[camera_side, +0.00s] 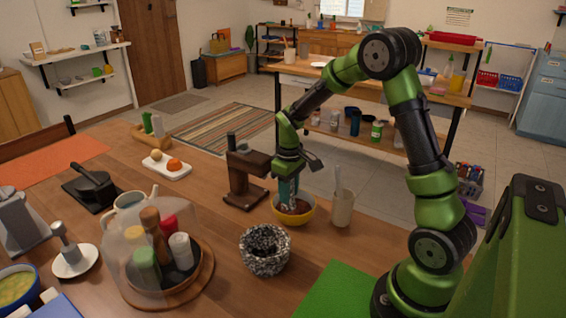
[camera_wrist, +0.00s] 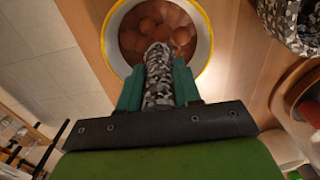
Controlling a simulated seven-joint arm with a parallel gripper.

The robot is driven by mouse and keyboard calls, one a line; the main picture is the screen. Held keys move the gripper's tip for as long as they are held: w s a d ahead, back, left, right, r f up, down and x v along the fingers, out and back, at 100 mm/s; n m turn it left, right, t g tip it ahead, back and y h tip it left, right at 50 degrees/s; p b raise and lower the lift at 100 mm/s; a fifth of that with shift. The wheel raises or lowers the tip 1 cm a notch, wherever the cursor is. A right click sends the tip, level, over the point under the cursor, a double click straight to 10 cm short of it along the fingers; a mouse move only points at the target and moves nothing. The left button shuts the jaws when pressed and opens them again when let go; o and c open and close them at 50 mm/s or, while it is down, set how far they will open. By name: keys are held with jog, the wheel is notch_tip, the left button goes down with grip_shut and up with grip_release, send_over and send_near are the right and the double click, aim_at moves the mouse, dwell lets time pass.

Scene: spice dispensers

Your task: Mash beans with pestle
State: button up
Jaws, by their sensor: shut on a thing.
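A yellow bowl (camera_side: 281,216) stands on the wooden table. Reddish-brown beans (camera_side: 298,207) lie in it; in the wrist view the beans (camera_wrist: 143,19) show as several round brown shapes inside the bowl's white inner wall and yellow rim (camera_wrist: 204,75). My gripper (camera_side: 289,192) is over the bowl, pointing down. In the wrist view my gripper's teal fingers (camera_wrist: 158,88) are shut on a speckled grey stone pestle (camera_wrist: 158,75). The pestle's far end reaches over or against the beans; I cannot tell whether it touches them. A matching speckled stone mortar (camera_side: 265,262) stands in front of the bowl.
A beige cup (camera_side: 342,207) with a utensil stands just right of the bowl. A dark brown wooden stand (camera_side: 243,180) is close on its left. A covered round tray (camera_side: 205,278) of spice dispensers is at front left. A green mat (camera_side: 345,292) lies at front right.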

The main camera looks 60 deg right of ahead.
jog(key=shift+r, duration=2.3)
jog(key=shift+s+a, duration=0.4)
jog(key=shift+s, duration=0.2)
jog(key=shift+s+a, duration=0.35)
jog(key=shift+s, duration=0.35)
jog(key=shift+f, duration=0.1)
jog(key=shift+f, duration=2.2)
